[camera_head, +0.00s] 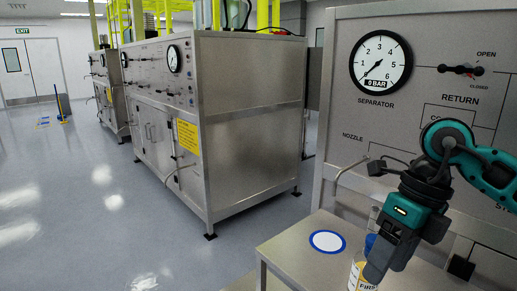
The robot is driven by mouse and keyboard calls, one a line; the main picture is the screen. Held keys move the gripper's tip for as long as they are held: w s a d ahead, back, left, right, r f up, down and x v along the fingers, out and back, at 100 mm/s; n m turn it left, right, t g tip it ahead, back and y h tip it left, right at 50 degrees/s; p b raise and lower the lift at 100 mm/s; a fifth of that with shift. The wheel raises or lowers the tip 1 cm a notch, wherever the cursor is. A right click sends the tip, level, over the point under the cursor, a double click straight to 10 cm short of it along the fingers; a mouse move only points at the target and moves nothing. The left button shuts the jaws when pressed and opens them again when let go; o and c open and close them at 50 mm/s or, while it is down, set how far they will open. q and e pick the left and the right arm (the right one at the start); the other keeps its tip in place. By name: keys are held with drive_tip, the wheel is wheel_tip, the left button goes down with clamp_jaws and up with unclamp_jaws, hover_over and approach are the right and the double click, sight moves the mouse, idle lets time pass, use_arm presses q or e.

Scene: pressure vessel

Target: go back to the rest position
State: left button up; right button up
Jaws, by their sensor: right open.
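My right gripper (380,268) comes in from the right and points down at the side table in front of the steel panel. I cannot tell whether the fingers touch the bottle. The bottle's lower part is cut off by the picture's bottom edge. My left gripper is not in view.
The steel table (290,250) carries a white disc with a blue rim (327,241).

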drive_tip(key=s+a+r+m+y, duration=0.1)
drive_tip(key=a+m+y, duration=0.2)
drive_tip(key=a+y, duration=0.6)
drive_tip(key=s+a+m+y, duration=0.2)
drive_tip(key=a+m+y, duration=0.1)
drive_tip(key=a+y, duration=0.6)
drive_tip(key=w+d+f+m+t+h, duration=0.3)
drive_tip(key=d+f+m+t+h, duration=0.3)
drive_tip(key=m+t, duration=0.5)
drive_tip(key=w+d+f+m+t+h, duration=0.35)
drive_tip(key=f+m+t+h, duration=0.4)
drive_tip(key=m, duration=0.75)
drive_tip(key=s+d+f+m+g+h, duration=0.2)
drive_tip(key=s+f, duration=0.4)
drive_tip(key=f, duration=0.4)
drive_tip(key=s+d+f+m+g+h, duration=0.3)
drive_tip(key=s+f, duration=0.4)
drive_tip(key=f, duration=0.3)
drive_tip(key=d+m+g, duration=0.1)
drive_tip(key=m, duration=0.1)
drive_tip(key=shift+d+m+g, duration=0.2)
drive_tip(key=shift+m+g, duration=0.15)
drive_tip(key=shift+m, duration=0.05)
drive_tip(key=shift+s+h, duration=0.1)
drive_tip(key=shift+h, duration=0.15)
